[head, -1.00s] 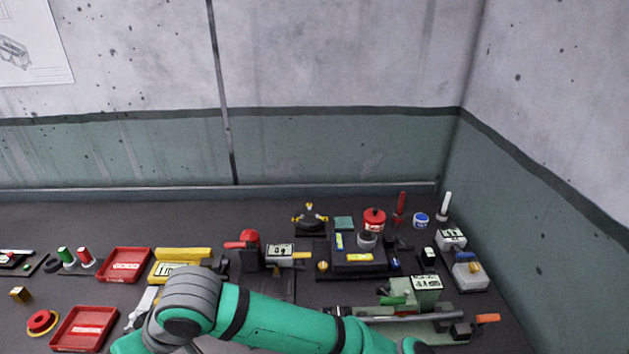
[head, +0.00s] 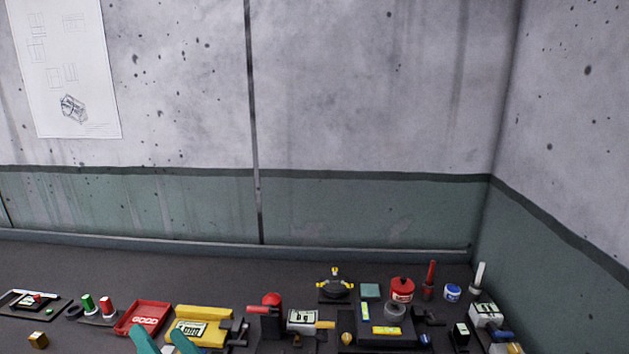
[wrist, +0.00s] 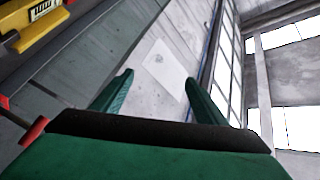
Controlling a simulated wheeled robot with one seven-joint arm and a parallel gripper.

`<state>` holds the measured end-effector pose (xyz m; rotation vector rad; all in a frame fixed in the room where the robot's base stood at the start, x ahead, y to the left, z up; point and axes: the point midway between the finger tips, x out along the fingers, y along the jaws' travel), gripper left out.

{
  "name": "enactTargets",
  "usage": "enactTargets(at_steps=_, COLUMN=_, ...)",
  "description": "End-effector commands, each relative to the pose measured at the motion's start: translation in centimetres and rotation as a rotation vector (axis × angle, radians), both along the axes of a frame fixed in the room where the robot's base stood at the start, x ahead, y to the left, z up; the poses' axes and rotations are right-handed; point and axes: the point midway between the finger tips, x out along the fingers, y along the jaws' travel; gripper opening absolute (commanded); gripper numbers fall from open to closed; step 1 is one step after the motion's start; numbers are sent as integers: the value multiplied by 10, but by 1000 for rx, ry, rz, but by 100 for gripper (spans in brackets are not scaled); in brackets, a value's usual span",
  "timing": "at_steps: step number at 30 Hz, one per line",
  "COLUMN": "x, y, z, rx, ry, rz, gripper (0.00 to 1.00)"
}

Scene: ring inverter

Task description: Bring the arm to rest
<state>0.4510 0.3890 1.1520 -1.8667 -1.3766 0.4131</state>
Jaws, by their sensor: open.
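My gripper (wrist: 152,92) shows in the wrist view with its two green fingers apart and nothing between them. Beyond the fingers are the concrete wall and a white drawing sheet. In the head view, two green tips (head: 165,341) of my arm's end show at the bottom edge, in front of the yellow device (head: 198,326). The rest of my arm is out of the head view. The yellow device also shows at the top left of the wrist view (wrist: 38,28), apart from the fingers.
The dark workbench (head: 200,275) has free room along its back. A red tray (head: 143,318), a red-handled device (head: 271,316), a black fixture (head: 385,334), a red pot (head: 402,289) and a grey device (head: 485,315) stand along it. The wall (head: 370,210) rises behind.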

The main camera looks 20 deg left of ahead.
Motion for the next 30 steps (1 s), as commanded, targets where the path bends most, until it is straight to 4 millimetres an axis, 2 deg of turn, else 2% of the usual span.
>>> enactTargets(at_steps=5, x=22, y=-36, z=-27, rx=70, ry=42, rz=-183, gripper=67)
enactTargets(at_steps=9, x=34, y=-69, z=-57, rx=90, ry=67, rz=-332, gripper=67)
enactTargets(at_steps=15, x=36, y=-122, z=-108, rx=63, ry=94, rz=-546, gripper=67)
enactTargets(at_steps=23, x=11, y=-193, z=-179, rx=-60, ry=110, rz=-797, gripper=67)
enactTargets(at_steps=30, x=-39, y=-257, z=-235, rx=-255, ry=90, rz=-978, gripper=67)
